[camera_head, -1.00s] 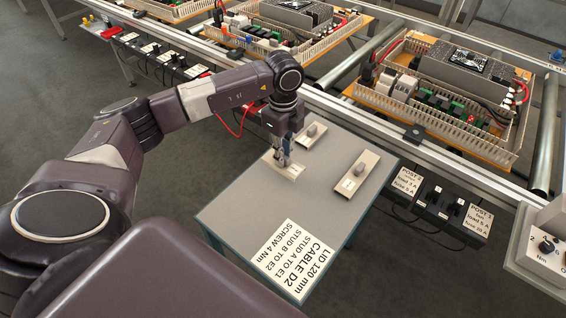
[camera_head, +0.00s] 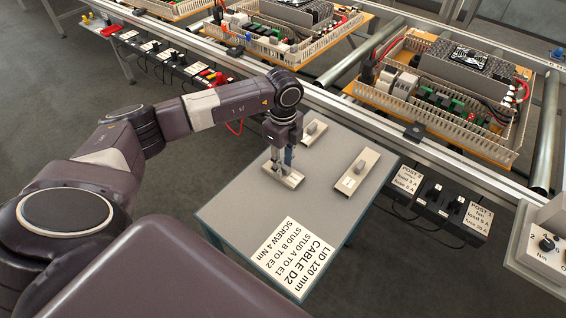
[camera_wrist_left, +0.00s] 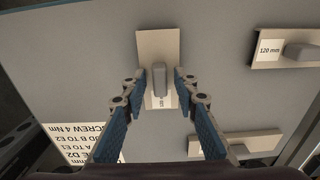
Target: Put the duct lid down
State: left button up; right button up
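A beige duct lid (camera_head: 290,181) with a grey knob (camera_wrist_left: 159,76) lies on the grey table (camera_head: 235,205), under my left gripper (camera_head: 282,160). In the left wrist view the lid (camera_wrist_left: 158,45) is below the fingers, and my left gripper (camera_wrist_left: 160,88) has one finger on each side of the knob. There is a visible gap on both sides, so the gripper is open. The lid carries a small white label, hard to read. My right gripper is not in view.
Two more lids with knobs lie on the table, one at the right (camera_head: 370,165) and one at the back (camera_head: 304,139). A printed instruction sheet (camera_head: 295,255) is at the front. A metal rail with duct-edged boards (camera_head: 440,115) runs behind the table.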

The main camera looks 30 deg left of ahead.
aim_at(283, 166)
pick_arm(q)
jog(key=shift+r, duration=0.3)
notch_tip(283, 166, up, 12)
jog(key=b, duration=0.1)
jog(key=shift+r, duration=0.15)
dwell(0.7)
